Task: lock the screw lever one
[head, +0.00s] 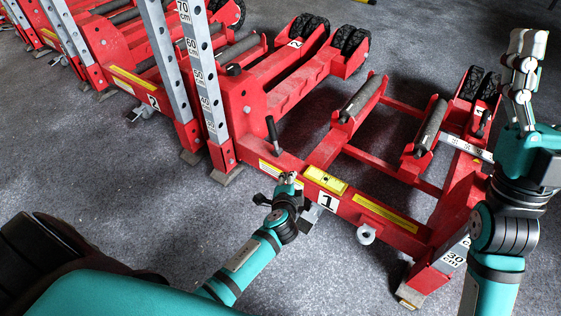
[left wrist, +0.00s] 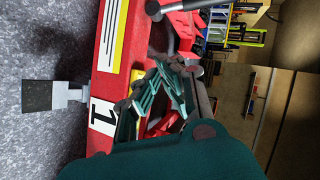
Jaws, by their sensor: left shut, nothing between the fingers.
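The red trolley jack marked 1 (head: 375,205) stands on the grey floor. A lever with a black handle (head: 272,130) rises from its left part; a black handle end (left wrist: 154,8) shows at the top of the left wrist view. A short grey metal piece with a dark end (head: 310,216) sticks out of the front beam beside the number, also in the left wrist view (left wrist: 42,95). I cannot tell which is screw lever one. My left gripper (head: 287,180) is shut and empty, close to the front beam. My right gripper (head: 525,62) is raised at the right; its fingers are unclear.
A yellow level (head: 325,180) lies on the beam near my left gripper. Upright grey scale posts (head: 203,75) stand at its left. A second red jack marked 2 (head: 140,88) stands further back. Bare floor (head: 100,170) is free at the left.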

